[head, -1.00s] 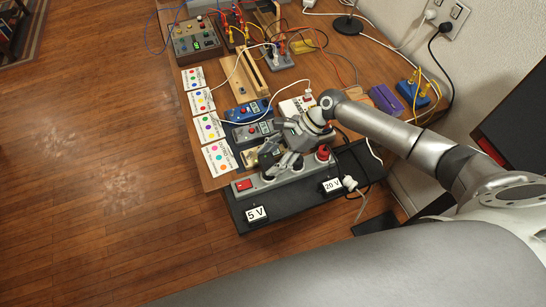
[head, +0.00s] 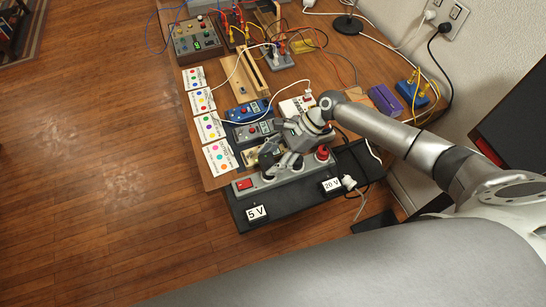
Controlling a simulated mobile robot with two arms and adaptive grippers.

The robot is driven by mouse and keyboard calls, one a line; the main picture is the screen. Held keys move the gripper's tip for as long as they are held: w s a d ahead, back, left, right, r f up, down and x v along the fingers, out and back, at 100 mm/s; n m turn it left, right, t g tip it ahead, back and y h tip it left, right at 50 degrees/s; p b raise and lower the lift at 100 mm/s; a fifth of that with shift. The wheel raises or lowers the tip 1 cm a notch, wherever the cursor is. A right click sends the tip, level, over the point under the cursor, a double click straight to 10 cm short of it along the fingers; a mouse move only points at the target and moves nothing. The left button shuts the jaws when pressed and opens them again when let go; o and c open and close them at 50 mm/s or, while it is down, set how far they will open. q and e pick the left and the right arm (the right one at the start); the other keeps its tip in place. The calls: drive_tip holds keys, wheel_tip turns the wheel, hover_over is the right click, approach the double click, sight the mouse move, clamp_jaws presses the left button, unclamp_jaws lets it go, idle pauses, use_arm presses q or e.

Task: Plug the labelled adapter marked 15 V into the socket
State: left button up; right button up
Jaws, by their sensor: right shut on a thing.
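The grey power strip (head: 295,175) has a red switch (head: 244,184) at its left end and a row of sockets. It lies on a black tray along the table's front edge. My right gripper (head: 271,168) is over the left half of the strip, shut on a dark block that looks like an adapter. The gripper hides most of it, and no 15 V label can be read. I cannot tell whether its pins are in a socket. The adapter marked 5 V (head: 257,213) and the adapter marked 20 V (head: 332,185) lie in front of the strip. My left gripper is not in view.
Behind the strip are a grey module (head: 256,130), a blue module (head: 248,110) and a wooden stand (head: 240,79). Several cards with coloured dots (head: 210,127) line the left edge. Cables cross the table. A purple box (head: 385,99) stands at the right.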

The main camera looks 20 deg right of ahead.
drive_tip(key=shift+r, duration=0.1)
drive_tip(key=shift+p, duration=0.4)
drive_tip(key=shift+f+b, duration=0.65)
drive_tip(key=shift+f, duration=0.65)
drive_tip(key=o, duration=1.2)
drive_tip(key=shift+c, duration=0.2)
drive_tip(key=shift+d+r, duration=0.1)
drive_tip(key=v, duration=1.1)
drive_tip(key=shift+d+r, duration=0.25)
drive_tip(key=shift+r, duration=0.1)
